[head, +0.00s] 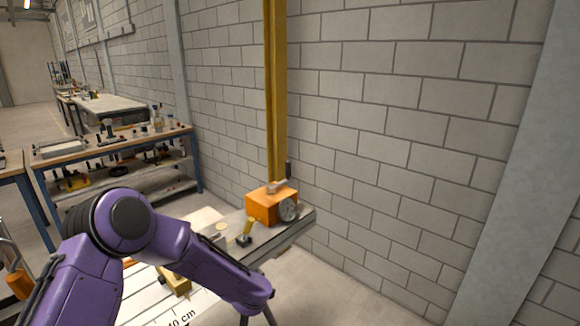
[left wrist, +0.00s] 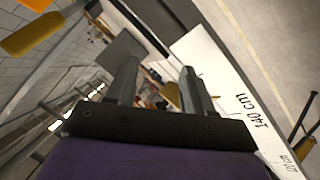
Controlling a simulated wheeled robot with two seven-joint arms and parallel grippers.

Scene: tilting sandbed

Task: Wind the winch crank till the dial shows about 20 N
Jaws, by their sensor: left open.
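An orange winch box (head: 264,205) sits at the far end of the grey bench, in front of a yellow post. A grey spoked disc (head: 288,209) is on its right side. A short dark upright grip (head: 289,170) rises just above the disc and looks like the crank handle. I cannot make out a dial reading. My left arm reaches in from the left, with its end low in the head view, nearer than the winch and apart from it. In the left wrist view my left gripper (left wrist: 161,82) is open, with nothing between its fingers. My right gripper is not in view.
A small yellow lever piece (head: 246,231) stands on the bench before the winch. A white board with centimetre marks (head: 196,304) lies nearer, partly behind my arm. A block wall (head: 400,150) closes the right side. Equipped workbenches (head: 110,143) stand at the back left.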

